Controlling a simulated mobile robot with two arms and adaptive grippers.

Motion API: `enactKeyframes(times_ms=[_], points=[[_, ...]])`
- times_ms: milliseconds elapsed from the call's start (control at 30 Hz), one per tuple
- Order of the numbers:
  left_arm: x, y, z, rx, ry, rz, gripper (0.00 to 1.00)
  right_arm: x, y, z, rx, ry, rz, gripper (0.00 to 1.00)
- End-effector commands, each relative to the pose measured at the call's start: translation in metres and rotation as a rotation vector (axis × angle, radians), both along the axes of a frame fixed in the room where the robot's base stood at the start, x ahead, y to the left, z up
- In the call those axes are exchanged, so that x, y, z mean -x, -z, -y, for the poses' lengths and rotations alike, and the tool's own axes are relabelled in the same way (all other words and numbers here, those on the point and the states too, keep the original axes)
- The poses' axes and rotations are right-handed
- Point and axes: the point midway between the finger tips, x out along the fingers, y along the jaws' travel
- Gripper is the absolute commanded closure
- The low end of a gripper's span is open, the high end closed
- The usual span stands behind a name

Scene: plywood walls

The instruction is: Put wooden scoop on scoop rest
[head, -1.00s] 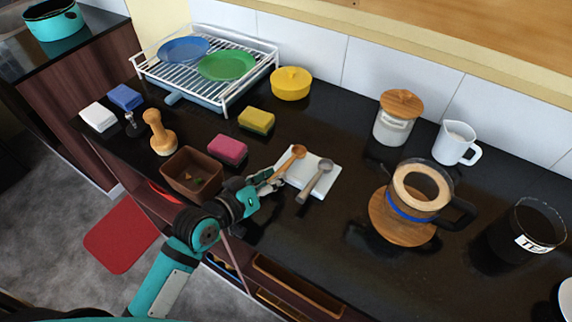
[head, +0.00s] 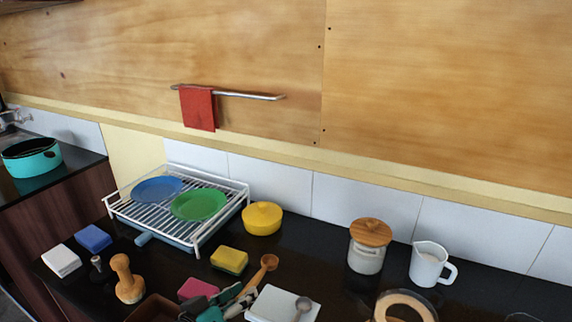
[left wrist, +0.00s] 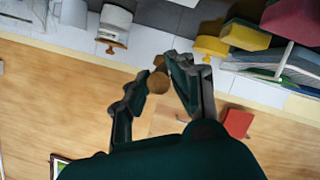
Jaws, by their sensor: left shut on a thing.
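The wooden scoop (head: 268,263) is in my left gripper (head: 246,294), which is shut on its handle. Its round bowl points up and away from me, to the upper left of the scoop rest. The scoop rest is a white slab (head: 268,306) at the bottom of the head view. A grey scoop (head: 303,307) lies on its right part. In the left wrist view the round brown end of the wooden scoop (left wrist: 157,84) shows between the fingers (left wrist: 158,70). My right gripper is not in view.
A yellow sponge (head: 229,260) and pink sponge (head: 198,288) lie left of the scoop. The dish rack (head: 192,237) and yellow pot (head: 262,219) stand behind. A jar (head: 367,258) and the press (head: 404,307) are to the right. Dark counter (head: 322,258) is bare behind the rest.

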Motion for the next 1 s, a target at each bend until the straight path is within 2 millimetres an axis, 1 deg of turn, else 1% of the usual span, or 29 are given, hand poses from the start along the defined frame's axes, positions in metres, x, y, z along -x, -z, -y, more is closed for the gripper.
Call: enactKeyframes(times_ms=[67, 167, 300, 400, 500, 600, 1000], points=[[0.002, -0.001, -0.007, 0.006, -0.062, -0.001, 1.0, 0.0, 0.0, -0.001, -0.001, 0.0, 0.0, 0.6], [0.005, -0.003, -0.024, 0.007, -0.177, -0.002, 1.0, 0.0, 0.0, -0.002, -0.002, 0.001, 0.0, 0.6], [0.012, -0.006, -0.052, 0.007, -0.34, -0.002, 1.0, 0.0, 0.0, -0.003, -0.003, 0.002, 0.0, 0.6], [0.018, -0.008, -0.069, 0.005, -0.428, -0.001, 1.0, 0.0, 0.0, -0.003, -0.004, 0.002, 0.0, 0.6], [0.021, -0.009, -0.078, 0.005, -0.48, -0.003, 1.0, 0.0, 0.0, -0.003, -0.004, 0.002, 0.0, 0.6], [0.022, -0.01, -0.082, 0.006, -0.498, -0.004, 1.0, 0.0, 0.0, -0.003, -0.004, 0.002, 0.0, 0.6], [0.021, -0.01, -0.08, 0.0, -0.487, 0.0, 1.0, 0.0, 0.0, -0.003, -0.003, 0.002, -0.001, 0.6]])
